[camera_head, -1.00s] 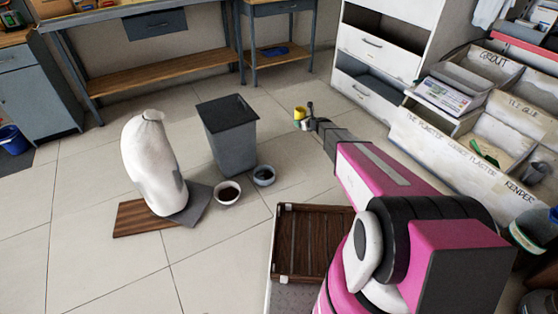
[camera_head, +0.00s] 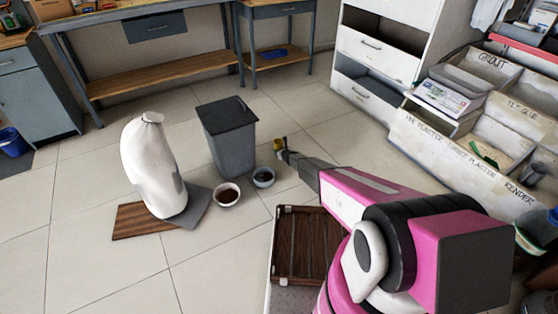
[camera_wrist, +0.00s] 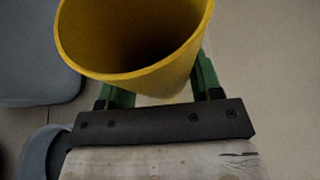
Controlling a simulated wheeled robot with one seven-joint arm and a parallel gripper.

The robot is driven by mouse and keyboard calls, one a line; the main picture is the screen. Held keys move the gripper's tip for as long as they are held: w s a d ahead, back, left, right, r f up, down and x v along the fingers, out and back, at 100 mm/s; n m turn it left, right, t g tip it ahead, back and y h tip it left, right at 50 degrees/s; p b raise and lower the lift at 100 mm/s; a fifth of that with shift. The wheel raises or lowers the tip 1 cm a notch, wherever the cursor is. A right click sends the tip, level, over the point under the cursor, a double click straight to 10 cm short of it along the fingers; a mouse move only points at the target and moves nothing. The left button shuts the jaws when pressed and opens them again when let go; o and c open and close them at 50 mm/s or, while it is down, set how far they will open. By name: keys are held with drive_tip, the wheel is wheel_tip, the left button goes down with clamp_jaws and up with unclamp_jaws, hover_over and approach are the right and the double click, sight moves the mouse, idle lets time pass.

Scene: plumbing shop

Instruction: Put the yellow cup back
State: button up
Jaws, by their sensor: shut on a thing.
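The yellow cup (camera_wrist: 135,76) fills the upper middle of the wrist view, its dark mouth open towards the camera. My gripper (camera_wrist: 152,90) is shut on it, with a green finger showing on each side of the cup. In the head view the cup (camera_head: 278,144) is small, at the tip of my gripper (camera_head: 282,152), just right of the grey bin. The fingertips are partly hidden by the cup in the wrist view.
A grey bin (camera_head: 230,145) stands left of the cup. A grey-blue bowl (camera_head: 263,177) and a white bowl (camera_head: 227,195) with dark contents sit on the floor below it. A white sack (camera_head: 152,165) stands farther left. Open tiled floor lies behind the gripper.

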sight(279, 161)
drive_tip(key=shift+f, duration=3.35)
drive_tip(key=shift+f, duration=0.25)
drive_tip(key=o, duration=0.9)
drive_tip(key=shift+o, duration=0.2)
drive_tip(key=shift+r, duration=0.1)
